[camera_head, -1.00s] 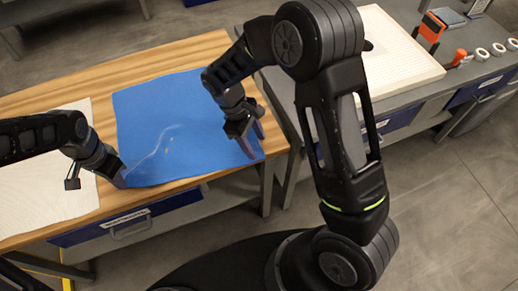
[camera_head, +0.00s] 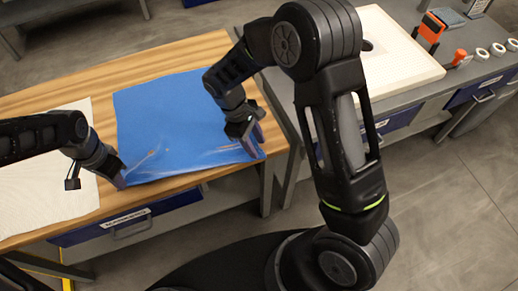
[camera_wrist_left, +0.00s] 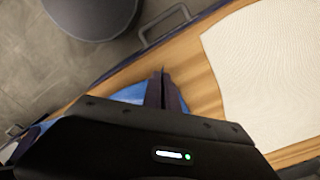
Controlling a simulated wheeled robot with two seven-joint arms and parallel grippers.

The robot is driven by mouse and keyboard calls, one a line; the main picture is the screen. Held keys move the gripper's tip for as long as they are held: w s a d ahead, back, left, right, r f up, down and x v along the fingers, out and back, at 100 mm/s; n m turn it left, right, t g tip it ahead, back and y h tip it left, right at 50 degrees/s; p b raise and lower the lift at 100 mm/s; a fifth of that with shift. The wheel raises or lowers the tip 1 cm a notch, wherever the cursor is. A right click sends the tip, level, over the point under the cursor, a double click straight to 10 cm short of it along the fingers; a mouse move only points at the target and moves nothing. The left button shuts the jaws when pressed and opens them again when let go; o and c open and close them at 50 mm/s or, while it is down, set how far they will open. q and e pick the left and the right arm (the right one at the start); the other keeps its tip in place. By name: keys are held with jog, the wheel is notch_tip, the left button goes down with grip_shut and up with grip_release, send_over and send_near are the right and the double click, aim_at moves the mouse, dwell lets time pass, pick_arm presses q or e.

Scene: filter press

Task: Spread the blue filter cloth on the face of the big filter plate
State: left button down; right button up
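The blue filter cloth (camera_head: 160,115) lies on the wooden table top, with a crease running along its near edge between my grippers. My left gripper (camera_head: 120,180) is at its near left corner. In the left wrist view the fingers (camera_wrist_left: 163,90) are close together, with blue cloth (camera_wrist_left: 135,93) beside them, and look shut on it. My right gripper (camera_head: 255,142) is at the near right corner, its fingertips at the cloth; whether they pinch it cannot be told. The big white filter plate (camera_head: 415,75) lies on the grey bench at right, partly hidden by my right arm.
A white cloth (camera_head: 40,190) lies on the table's left side and also shows in the left wrist view (camera_wrist_left: 265,70). An orange-and-black tool (camera_head: 430,30), a smaller orange item (camera_head: 460,58) and white rings (camera_head: 498,49) sit right of the plate. A gap separates table and bench.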

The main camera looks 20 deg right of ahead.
jog(key=shift+f, duration=0.1)
grip_shut()
dwell(0.6)
jog(key=shift+r, duration=2.55)
